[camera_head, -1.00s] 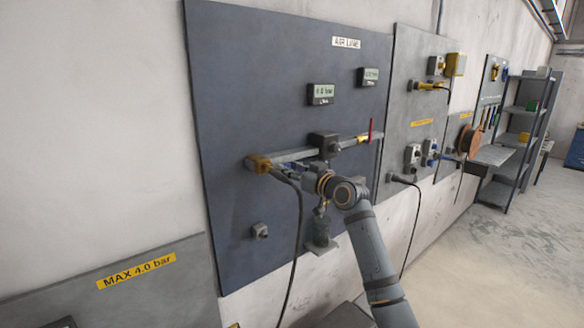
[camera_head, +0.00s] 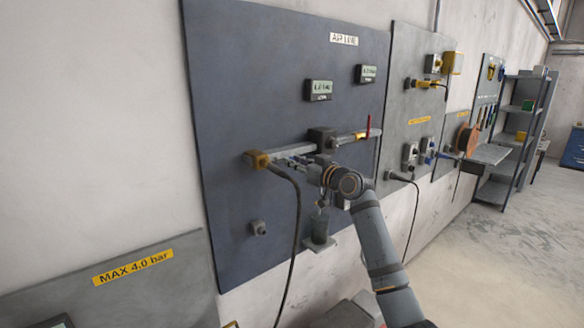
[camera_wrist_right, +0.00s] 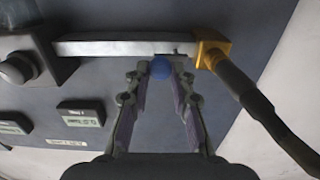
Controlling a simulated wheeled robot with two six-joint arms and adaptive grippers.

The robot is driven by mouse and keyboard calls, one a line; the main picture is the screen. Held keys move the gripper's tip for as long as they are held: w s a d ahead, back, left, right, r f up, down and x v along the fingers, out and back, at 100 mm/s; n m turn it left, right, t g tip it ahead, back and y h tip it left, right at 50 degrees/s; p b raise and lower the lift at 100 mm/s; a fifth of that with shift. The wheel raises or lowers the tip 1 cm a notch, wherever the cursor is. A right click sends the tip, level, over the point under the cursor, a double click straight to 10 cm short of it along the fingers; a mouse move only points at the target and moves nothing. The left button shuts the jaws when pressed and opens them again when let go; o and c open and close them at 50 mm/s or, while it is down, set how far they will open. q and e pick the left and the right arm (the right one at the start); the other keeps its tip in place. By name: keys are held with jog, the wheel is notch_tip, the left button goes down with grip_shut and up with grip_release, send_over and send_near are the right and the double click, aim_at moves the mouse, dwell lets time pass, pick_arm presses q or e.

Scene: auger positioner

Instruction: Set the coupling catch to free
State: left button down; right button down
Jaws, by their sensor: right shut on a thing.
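The air line coupling has a yellow fitting (camera_head: 257,160) at the left end of a grey bar on the dark panel; it also shows in the right wrist view (camera_wrist_right: 212,50). A blue knob (camera_wrist_right: 160,67), seemingly the catch, sits just under the bar beside this fitting. My right gripper (camera_wrist_right: 159,78) is shut on the blue knob, one finger on each side. In the head view my right gripper (camera_head: 291,161) is at the bar's lower edge, right of the fitting, and the knob is hidden there. My left gripper is out of view.
A black hose (camera_head: 297,215) hangs from the yellow fitting, close to my right gripper. A dark block (camera_head: 322,138) sits mid-bar, and a red lever (camera_head: 368,128) stands at its right end. Two gauges hang above. A small grey fitting (camera_head: 258,228) is lower left.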

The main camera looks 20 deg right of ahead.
jog(key=c, duration=1.5)
grip_release()
jog(key=shift+o, duration=0.3)
jog(key=shift+w+d, duration=0.1)
jog(key=shift+d, duration=0.1)
jog(key=v, duration=1.2)
